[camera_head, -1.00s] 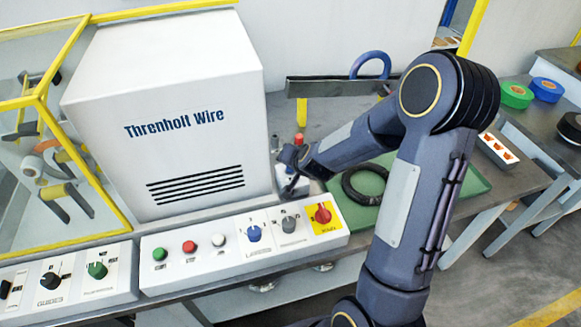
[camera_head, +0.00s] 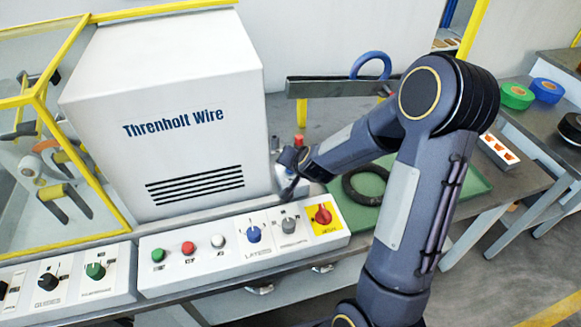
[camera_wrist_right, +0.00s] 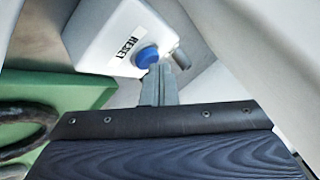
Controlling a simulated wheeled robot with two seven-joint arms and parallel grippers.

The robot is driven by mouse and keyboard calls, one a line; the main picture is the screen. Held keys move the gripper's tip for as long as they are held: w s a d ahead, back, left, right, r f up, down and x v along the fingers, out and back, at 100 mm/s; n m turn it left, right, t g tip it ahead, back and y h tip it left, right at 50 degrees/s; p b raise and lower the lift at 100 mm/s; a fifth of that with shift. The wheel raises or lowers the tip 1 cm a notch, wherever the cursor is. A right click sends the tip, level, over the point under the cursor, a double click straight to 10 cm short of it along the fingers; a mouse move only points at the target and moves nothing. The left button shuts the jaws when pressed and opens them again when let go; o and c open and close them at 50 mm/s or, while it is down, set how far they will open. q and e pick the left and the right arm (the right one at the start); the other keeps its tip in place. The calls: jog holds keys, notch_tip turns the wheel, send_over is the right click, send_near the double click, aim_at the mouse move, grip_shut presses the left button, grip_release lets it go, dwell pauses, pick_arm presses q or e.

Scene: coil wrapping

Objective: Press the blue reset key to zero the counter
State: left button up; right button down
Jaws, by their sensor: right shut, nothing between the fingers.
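The blue reset key (camera_wrist_right: 147,57) is a round button on a white box (camera_wrist_right: 105,32) marked RESET, seen in the right wrist view. My right gripper (camera_wrist_right: 159,73) is shut, with its fingertips at the lower edge of the key in that view. I cannot tell whether they touch it. In the head view my right gripper (camera_head: 287,190) points down beside the white machine, behind the front control panel. The key is hard to make out there. My left gripper is out of view.
The white Threnholt Wire machine (camera_head: 170,110) stands left of the gripper. The front panel (camera_head: 200,268) carries several buttons and knobs, including a blue knob (camera_head: 253,234) and a red rotary switch (camera_head: 323,216). A black coil (camera_head: 350,190) lies on a green mat (camera_head: 465,181) to the right.

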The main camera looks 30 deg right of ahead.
jog(key=shift+r+p, duration=0.7)
jog(key=shift+r, duration=0.15)
notch_tip(320, 180, up, 5)
jog(key=p, duration=0.4)
jog(key=shift+r+p, duration=0.1)
jog(key=shift+p, duration=0.25)
dwell(0.3)
